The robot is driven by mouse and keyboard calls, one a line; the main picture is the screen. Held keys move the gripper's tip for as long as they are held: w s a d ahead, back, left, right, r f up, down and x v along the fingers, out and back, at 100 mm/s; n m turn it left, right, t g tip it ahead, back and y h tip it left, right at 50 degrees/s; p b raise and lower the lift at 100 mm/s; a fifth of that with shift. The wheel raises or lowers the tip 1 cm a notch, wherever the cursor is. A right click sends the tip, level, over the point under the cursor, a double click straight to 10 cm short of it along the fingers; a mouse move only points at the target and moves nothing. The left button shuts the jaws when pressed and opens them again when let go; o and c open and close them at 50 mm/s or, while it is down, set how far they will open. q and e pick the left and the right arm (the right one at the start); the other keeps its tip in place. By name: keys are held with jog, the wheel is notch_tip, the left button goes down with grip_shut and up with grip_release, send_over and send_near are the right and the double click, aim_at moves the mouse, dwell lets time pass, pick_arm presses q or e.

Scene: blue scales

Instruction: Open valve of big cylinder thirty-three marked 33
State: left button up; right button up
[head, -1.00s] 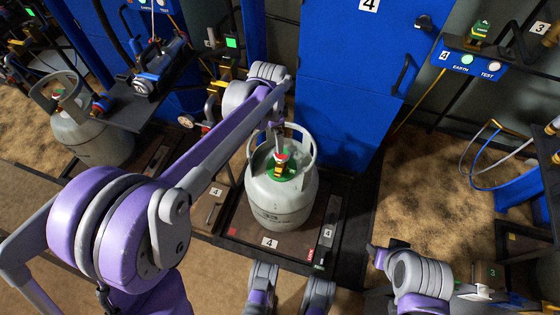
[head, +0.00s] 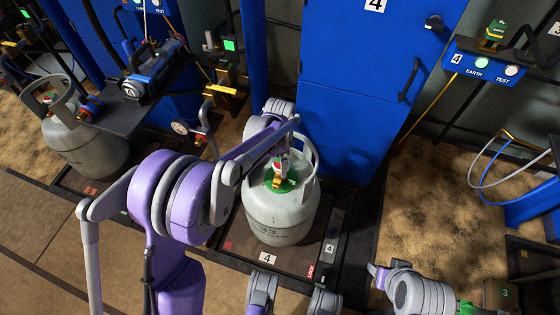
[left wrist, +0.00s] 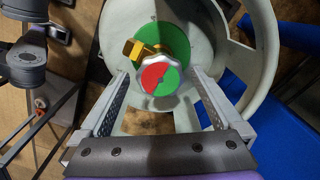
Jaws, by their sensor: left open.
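The big grey gas cylinder marked 33 (head: 282,222) stands upright on a dark platform with a 4 label. Its valve, with a round red-and-green handwheel (left wrist: 159,78) and a brass outlet (left wrist: 138,49), sits inside the collar on a green disc. My left gripper (head: 283,152) reaches down over the valve from above. In the left wrist view its two fingers are apart, one each side of the handwheel, with gaps visible. The gripper is open and holds nothing.
A blue cabinet (head: 345,85) marked 4 stands right behind the cylinder. Another grey cylinder (head: 85,145) stands at left, near a dark shelf with a blue device (head: 155,72).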

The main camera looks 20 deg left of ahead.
pick_arm(q)
jog(key=shift+f, duration=0.25)
jog(key=c, duration=1.2)
jog(key=shift+c, duration=0.2)
jog(key=n, duration=0.5)
jog(key=shift+s+r+n+p, duration=0.1)
jog(key=shift+n+p, duration=0.25)
jog(key=shift+n, duration=0.05)
jog(key=n, duration=0.4)
jog(key=shift+d+n, duration=0.15)
jog(key=shift+n, duration=0.25)
